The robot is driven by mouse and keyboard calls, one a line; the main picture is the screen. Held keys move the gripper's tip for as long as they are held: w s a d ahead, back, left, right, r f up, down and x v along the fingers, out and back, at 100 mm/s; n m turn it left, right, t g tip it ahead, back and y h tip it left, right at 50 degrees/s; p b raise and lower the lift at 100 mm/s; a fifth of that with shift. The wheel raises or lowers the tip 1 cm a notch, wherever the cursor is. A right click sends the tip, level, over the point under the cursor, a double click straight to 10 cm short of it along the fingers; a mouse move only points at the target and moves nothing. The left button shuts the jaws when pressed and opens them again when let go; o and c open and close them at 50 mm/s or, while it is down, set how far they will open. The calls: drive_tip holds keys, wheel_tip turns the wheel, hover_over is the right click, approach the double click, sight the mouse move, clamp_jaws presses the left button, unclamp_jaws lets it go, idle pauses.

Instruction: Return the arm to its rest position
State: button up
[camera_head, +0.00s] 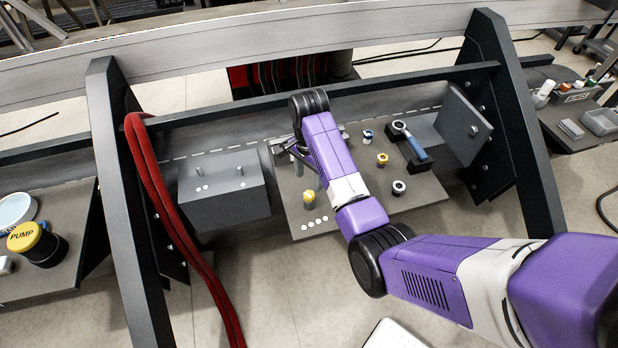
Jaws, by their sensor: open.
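My purple and white arm (345,180) reaches from the lower right over a grey work plate (430,192). My gripper (291,149) is at the plate's far left part, partly hidden by the wrist, and its jaws are open. I see nothing held between them. A yellow-topped fitting (309,199) stands on the plate, nearer the camera than my gripper. How high my gripper is above the plate is hard to tell.
Small fittings (382,159) stand on the plate. A grey block (222,190) is at left. Red hoses (170,210) hang over the left dark frame (125,200). A right frame post (520,130) stands beside the plate.

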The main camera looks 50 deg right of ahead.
idle(0.4)
drive_tip(key=w+d+r+n+t+h, duration=0.45)
drive_tip(key=w+n+t, duration=0.2)
drive_tip(key=w, duration=0.25)
drive_tip(key=s+a+r+n+t+y+b, duration=0.1)
drive_tip(key=s+a+r+n+t, duration=0.4)
drive_tip(key=s+a, duration=0.6)
drive_tip(key=s+a+r+n+t+y, duration=0.1)
drive_tip(key=s+a+r+n+t, duration=0.4)
drive_tip(key=s+a, duration=0.55)
drive_tip(key=s+a+r+n+g+y, duration=0.1)
drive_tip(key=s+a, duration=0.1)
drive_tip(key=s, duration=0.7)
drive_tip(key=s+a+n+y, duration=0.1)
drive_tip(key=s+a, duration=0.2)
drive_tip(key=s, duration=0.7)
drive_tip(key=shift+a+r+g+b, duration=0.25)
drive_tip(key=shift+r+g+b, duration=0.1)
drive_tip(key=shift+r+b, duration=0.05)
drive_tip(key=shift+y, duration=0.25)
